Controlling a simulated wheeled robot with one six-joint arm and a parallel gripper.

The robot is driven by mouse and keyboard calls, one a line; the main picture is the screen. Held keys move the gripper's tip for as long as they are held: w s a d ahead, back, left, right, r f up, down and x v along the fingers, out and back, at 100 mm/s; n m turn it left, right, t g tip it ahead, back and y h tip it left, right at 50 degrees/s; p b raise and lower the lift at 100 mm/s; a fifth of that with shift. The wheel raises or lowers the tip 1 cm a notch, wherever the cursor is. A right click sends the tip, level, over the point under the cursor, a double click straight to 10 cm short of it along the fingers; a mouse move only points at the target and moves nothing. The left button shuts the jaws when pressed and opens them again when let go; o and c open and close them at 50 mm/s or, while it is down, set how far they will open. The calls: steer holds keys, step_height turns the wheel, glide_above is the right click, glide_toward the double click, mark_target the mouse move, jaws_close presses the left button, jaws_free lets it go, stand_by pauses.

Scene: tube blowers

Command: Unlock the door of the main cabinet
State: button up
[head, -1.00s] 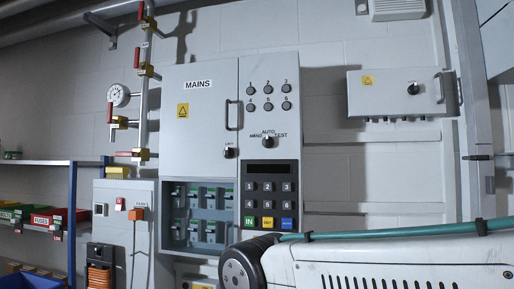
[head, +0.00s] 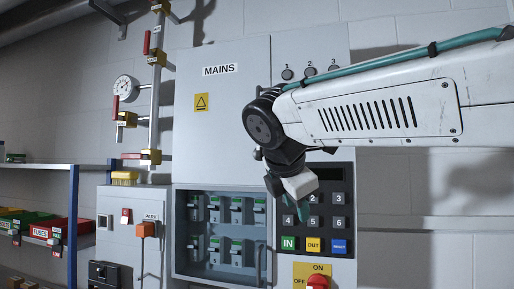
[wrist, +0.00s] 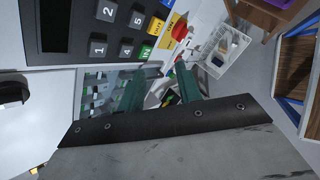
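The grey main cabinet, with its MAINS label and yellow warning sign (head: 201,102), stands mid-picture in the head view with its upper door (head: 215,145) shut. The door's lock knob and handle are hidden behind my arm in the head view. A black knob (wrist: 12,92) at the left edge of the wrist view looks like the lock; its setting cannot be read. My gripper (head: 297,211) hangs before the left edge of the keypad, below the lock's height. In the wrist view its green fingers (wrist: 158,76) are apart with nothing held between them.
The keypad (head: 340,215) and a red ON switch (head: 317,283) are right of the cabinet. A breaker window (head: 221,229) with a handle sits below the door. Gas pipes (head: 153,100) and a socket panel (head: 126,225) stand left, beyond them shelves with bins (head: 70,233).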

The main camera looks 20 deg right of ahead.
mark_target(259, 154)
steer(key=w+a+r+n+t+h, duration=0.1)
steer(key=w+a+r+n, duration=0.15)
steer(key=r, duration=0.25)
steer(key=w+a+r+n+t, duration=0.2)
steer(key=w+r+n, duration=0.2)
steer(key=r, duration=0.2)
steer(key=w+a+r+n+t+h, duration=0.1)
steer(key=w+a+r+n, duration=0.2)
steer(key=r+n, duration=0.15)
steer(key=r+x, duration=0.1)
steer(key=x, duration=0.6)
steer(key=shift+w+d+m+t, duration=0.3)
steer(key=shift+w+d, duration=0.1)
steer(key=shift+w, duration=0.05)
steer(key=shift+r, duration=0.1)
steer(key=shift+c, duration=0.3)
jaws_close()
